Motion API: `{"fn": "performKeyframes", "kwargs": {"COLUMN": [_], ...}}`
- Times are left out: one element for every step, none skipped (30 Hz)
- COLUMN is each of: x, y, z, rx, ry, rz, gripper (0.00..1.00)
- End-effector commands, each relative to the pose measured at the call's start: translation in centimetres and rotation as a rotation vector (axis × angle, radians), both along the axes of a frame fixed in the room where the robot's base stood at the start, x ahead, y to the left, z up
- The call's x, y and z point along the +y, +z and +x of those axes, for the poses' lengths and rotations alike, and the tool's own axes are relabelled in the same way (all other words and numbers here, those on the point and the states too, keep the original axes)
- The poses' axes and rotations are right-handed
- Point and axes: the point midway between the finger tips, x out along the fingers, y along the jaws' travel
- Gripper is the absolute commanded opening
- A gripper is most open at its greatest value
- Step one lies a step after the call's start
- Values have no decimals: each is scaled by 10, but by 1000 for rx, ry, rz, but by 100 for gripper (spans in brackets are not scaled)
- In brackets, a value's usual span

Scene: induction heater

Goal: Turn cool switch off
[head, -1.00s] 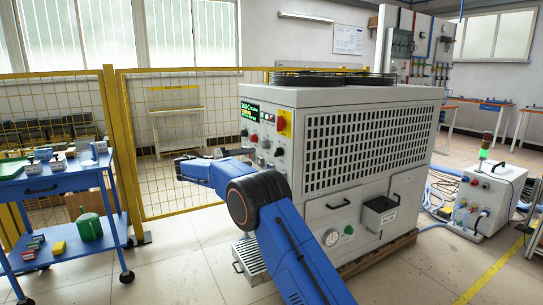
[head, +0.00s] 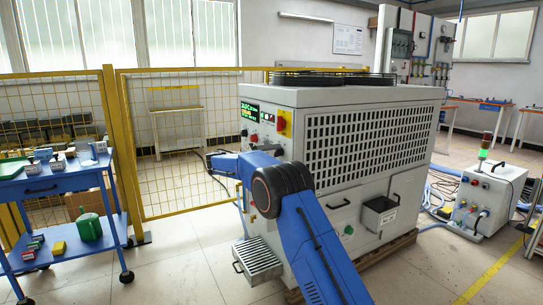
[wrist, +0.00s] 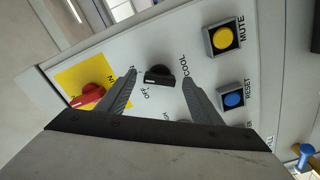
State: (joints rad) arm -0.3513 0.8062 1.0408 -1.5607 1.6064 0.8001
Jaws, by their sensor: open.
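The cool switch (wrist: 159,77) is a black rotary knob on the white control panel. It lies between the two fingertips of my gripper (wrist: 160,74) in the wrist view. The fingers are open, one on each side of the knob, with a visible gap on both sides. The knob's bar lies roughly left to right in the picture, with a white mark at its left end. The labels OFF and COOL stand beside it. In the head view the machine (head: 370,140) stands in the middle; my arm covers the lower panel, and the switch cannot be made out there.
A red rotary switch on a yellow plate (wrist: 72,73) sits left of the knob in the wrist view. A yellow MUTE button (wrist: 222,38) and a blue RESET button (wrist: 233,99) sit to the right. A yellow mesh fence (head: 170,180) stands beyond the machine.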

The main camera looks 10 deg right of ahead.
Motion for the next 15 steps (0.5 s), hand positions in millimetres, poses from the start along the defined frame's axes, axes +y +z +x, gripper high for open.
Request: {"fn": "performKeyframes", "kwargs": {"x": [0,0,0,0,0,0,0,0,0,0,0,0,0,0,0], "y": [0,0,0,0,0,0,0,0,0,0,0,0,0,0,0], "z": [0,0,0,0,0,0,0,0,0,0,0,0,0,0,0], "rx": [0,0,0,0,0,0,0,0,0,0,0,0,1,1,4], "ry": [0,0,0,0,0,0,0,0,0,0,0,0,0,0,0], "rz": [0,0,0,0,0,0,0,0,0,0,0,0,0,0,-1], "gripper": [59,59,59,59,57,47,40,33,24,18,18,18,18,18,18]}}
